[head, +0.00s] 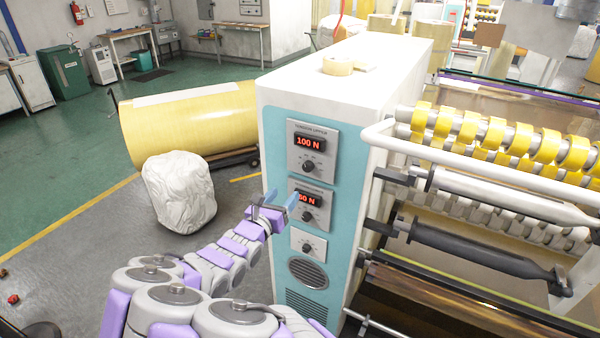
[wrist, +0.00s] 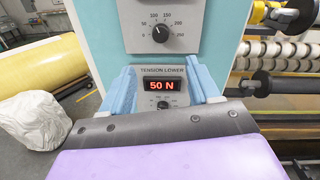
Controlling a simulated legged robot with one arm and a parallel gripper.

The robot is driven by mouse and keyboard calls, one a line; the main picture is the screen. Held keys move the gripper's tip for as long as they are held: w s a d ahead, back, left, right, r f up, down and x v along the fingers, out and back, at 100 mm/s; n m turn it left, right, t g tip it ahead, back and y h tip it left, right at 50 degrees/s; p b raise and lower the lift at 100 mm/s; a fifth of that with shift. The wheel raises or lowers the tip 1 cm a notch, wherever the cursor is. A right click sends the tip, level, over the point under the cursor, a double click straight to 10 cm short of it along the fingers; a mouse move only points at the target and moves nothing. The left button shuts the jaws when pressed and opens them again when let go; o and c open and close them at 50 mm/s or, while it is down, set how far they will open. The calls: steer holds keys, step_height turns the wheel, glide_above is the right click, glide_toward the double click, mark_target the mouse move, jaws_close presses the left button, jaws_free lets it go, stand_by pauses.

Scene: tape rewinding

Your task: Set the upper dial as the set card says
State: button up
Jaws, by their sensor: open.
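The upper dial (head: 308,167) is a black knob on a grey panel, below a red upper display (head: 309,142) reading 100 N. In the wrist view the upper dial (wrist: 160,34) shows at the top, its pointer towards the upper left. My gripper (head: 278,200) is open and empty, below the upper dial and in front of the lower panel. In the wrist view its blue fingers (wrist: 162,88) stand either side of the lower display (wrist: 163,85), which reads 50 N. The lower dial (wrist: 163,105) is partly hidden by my gripper. I cannot make out a set card.
The teal and white cabinet (head: 345,80) carries a third small dial (head: 306,247) and a round vent (head: 308,272). Rollers with yellow tape rolls (head: 468,131) and a white rail jut out at right. A white wrapped bundle (head: 180,190) and large yellow roll (head: 190,122) stand left.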

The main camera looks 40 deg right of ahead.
glide_toward(307, 169)
steer(key=b+x, duration=0.1)
steer(key=x, duration=0.8)
steer(key=shift+a+r, duration=0.25)
steer(key=shift+a, duration=0.55)
steer(key=shift+c, duration=0.2)
steer(key=shift+d+f, duration=0.1)
steer(key=shift+d, duration=0.55)
steer(key=c, duration=0.6)
steer(key=shift+a, duration=0.1)
steer(key=c, duration=0.4)
steer(key=shift+f+m, duration=0.1)
steer(key=shift+m, duration=0.3)
